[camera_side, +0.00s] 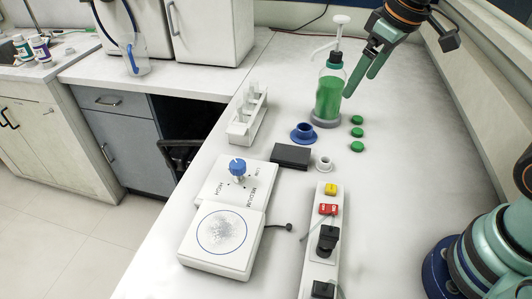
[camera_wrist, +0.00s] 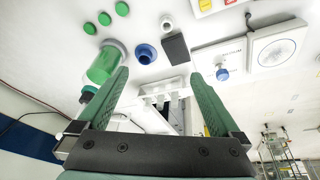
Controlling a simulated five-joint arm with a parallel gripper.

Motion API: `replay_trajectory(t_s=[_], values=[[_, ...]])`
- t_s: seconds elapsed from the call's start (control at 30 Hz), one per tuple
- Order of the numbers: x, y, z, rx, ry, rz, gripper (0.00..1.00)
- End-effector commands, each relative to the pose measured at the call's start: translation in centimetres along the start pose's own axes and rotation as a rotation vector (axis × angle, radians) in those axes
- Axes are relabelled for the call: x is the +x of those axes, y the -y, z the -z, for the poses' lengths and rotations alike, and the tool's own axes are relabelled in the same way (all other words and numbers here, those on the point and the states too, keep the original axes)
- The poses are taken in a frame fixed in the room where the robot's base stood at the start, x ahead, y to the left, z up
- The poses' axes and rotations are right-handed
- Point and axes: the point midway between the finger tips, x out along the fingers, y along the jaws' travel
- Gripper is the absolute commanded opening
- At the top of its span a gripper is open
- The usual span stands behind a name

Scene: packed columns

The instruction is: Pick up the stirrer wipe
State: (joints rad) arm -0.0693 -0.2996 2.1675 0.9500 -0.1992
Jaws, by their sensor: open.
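The white stirrer (camera_side: 225,190) stands on the bench with a blue knob (camera_side: 237,168) and a grey smudge inside the blue ring on its plate. It also shows at the upper right of the wrist view (camera_wrist: 274,27). A flat dark grey block (camera_side: 291,156) lies behind it, and in the wrist view (camera_wrist: 175,48) it is at the top centre. I cannot tell whether this block is the wipe; no other thing looks clearly like one. My gripper (camera_side: 361,84) is open and empty, raised by the green bottle and away from the stirrer. Its green fingers spread wide in the wrist view (camera_wrist: 160,78).
A green pump bottle (camera_side: 329,98) stands beside my gripper, near several green caps (camera_side: 357,132). A blue flanged piece (camera_side: 303,132), a small white ring (camera_side: 324,163), a white tube rack (camera_side: 247,120) and a power strip (camera_side: 321,215) surround the block.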

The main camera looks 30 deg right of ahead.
Motion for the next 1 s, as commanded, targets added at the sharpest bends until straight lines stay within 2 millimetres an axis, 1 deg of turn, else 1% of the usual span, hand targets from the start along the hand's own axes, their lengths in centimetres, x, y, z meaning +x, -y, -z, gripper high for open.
replay_trajectory(t_s=[0.03,0.2,0.37,0.5,0.6,0.7,0.87,1.0], values=[[0.9,0.3,1.0,-0.039,0.03,0.01,1.0],[3.9,1.1,3.9,-0.17,0.106,0.041,1.0],[7.6,2.2,6.1,-0.293,0.175,0.075,1.0],[11.1,3.3,7.3,-0.394,0.232,0.106,1.0],[13.2,4.0,7.8,-0.449,0.262,0.124,1.0],[14.6,4.5,8.1,-0.488,0.282,0.136,1.0],[15.9,4.8,8.0,-0.514,0.296,0.146,1.0],[17.7,4.9,7.4,-0.515,0.298,0.146,1.0]])
